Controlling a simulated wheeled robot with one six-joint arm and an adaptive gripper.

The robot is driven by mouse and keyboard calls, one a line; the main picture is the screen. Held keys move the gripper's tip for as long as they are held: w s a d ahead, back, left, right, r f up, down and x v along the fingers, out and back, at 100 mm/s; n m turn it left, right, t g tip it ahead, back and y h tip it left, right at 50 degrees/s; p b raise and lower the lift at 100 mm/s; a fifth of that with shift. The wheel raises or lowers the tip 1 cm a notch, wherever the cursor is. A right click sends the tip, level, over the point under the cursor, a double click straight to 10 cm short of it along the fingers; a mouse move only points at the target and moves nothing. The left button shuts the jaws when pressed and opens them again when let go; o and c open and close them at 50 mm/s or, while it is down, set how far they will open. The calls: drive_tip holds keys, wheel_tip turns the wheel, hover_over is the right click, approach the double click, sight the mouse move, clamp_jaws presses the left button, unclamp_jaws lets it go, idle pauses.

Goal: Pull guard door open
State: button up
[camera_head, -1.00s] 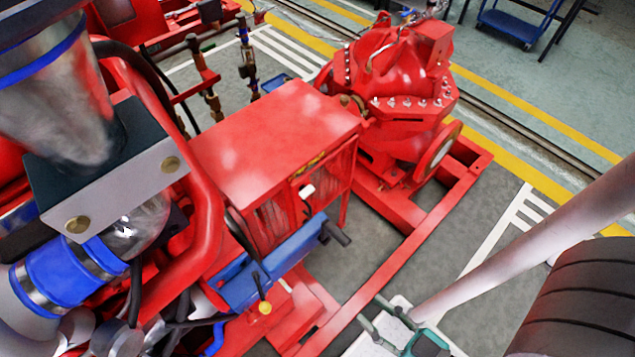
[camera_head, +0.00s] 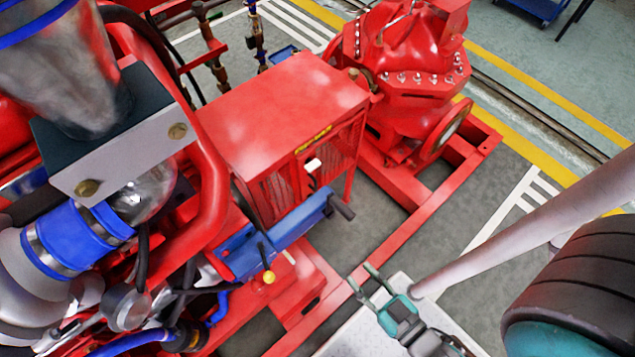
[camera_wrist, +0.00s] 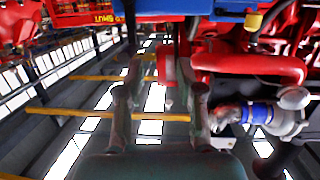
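The red guard (camera_head: 270,105) is a box with a plain top and mesh sides, in the middle of the head view. Its mesh front, with the guard door (camera_head: 338,155), faces the lower right and looks closed. A small white handle (camera_head: 313,165) shows on that front below a yellow label. My gripper (camera_head: 361,275) is low in the head view, below and right of the guard, open, empty and apart from it. In the wrist view my gripper (camera_wrist: 164,75) has its fingers spread with nothing between them. The yellow label (camera_wrist: 103,17) appears there upside down at the top left.
A blue bracket (camera_head: 280,240) with a black grip (camera_head: 341,206) and a yellow knob (camera_head: 268,277) sits in front of the guard. The red pump (camera_head: 415,70) stands behind right. The engine with its blue hose (camera_head: 75,240) fills the left. Grey floor (camera_head: 440,240) is open at right.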

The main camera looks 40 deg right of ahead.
drive_tip(key=w+d+f+m+t+h, duration=0.15)
drive_tip(key=w+d+f, duration=0.25)
drive_tip(key=w+f, duration=0.75)
approach(316, 188)
drive_tip(key=shift+h, duration=0.25)
drive_tip(key=w, duration=0.3)
drive_tip(key=w+d, duration=0.1)
drive_tip(key=w, duration=0.3)
drive_tip(key=w+d, duration=0.1)
drive_tip(key=w, duration=0.2)
drive_tip(key=shift+w+f, duration=0.15)
drive_tip(key=shift+w, duration=0.05)
clamp_jaws()
